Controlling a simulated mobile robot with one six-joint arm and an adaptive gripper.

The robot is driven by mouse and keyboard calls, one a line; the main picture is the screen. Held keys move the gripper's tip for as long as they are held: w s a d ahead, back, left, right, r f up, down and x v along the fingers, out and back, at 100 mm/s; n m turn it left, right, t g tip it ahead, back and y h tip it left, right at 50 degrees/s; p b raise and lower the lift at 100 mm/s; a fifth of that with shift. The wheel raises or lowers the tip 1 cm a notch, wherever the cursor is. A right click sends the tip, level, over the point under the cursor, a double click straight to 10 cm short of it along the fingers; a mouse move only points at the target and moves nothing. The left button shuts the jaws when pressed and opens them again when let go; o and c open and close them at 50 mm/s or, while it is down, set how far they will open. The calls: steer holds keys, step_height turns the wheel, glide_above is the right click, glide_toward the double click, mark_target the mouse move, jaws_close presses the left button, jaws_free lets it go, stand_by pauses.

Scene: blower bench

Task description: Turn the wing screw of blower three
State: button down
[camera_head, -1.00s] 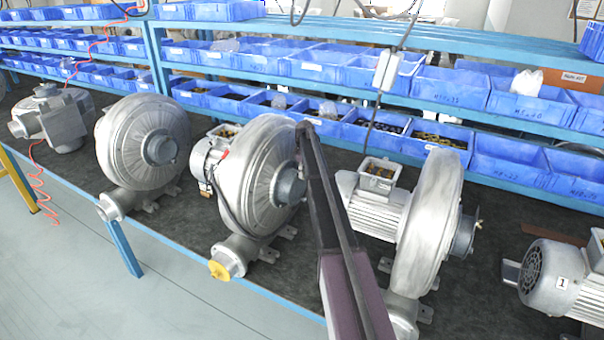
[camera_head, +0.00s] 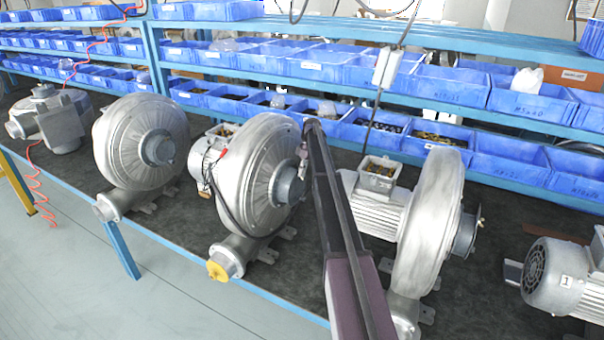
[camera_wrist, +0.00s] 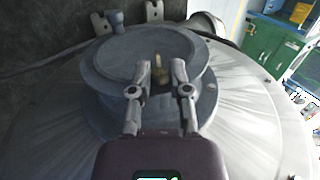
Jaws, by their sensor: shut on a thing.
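In the wrist view a small brass-coloured wing screw (camera_wrist: 160,76) stands inside the round grey inlet ring (camera_wrist: 108,70) of a blower. My gripper (camera_wrist: 159,70) has a finger on either side of it and is shut on it. In the head view my arm reaches to the grey blower with a yellow cap (camera_head: 255,172), at its inlet ring (camera_head: 288,188). My gripper (camera_head: 303,150) shows there only in part beside my arm, and the screw is hidden. I see no number on this blower.
Another blower (camera_head: 140,140) stands to the left and one (camera_head: 432,215) close to the right of my arm. A motor labelled 1 (camera_head: 548,275) is at far right. Blue bins (camera_head: 445,88) on shelves line the back. The floor in front (camera_head: 70,270) is clear.

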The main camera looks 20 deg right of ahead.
steer(key=c, duration=0.6)
jaws_free()
steer(key=shift+s+a+p, duration=0.1)
steer(key=shift+p, duration=0.2)
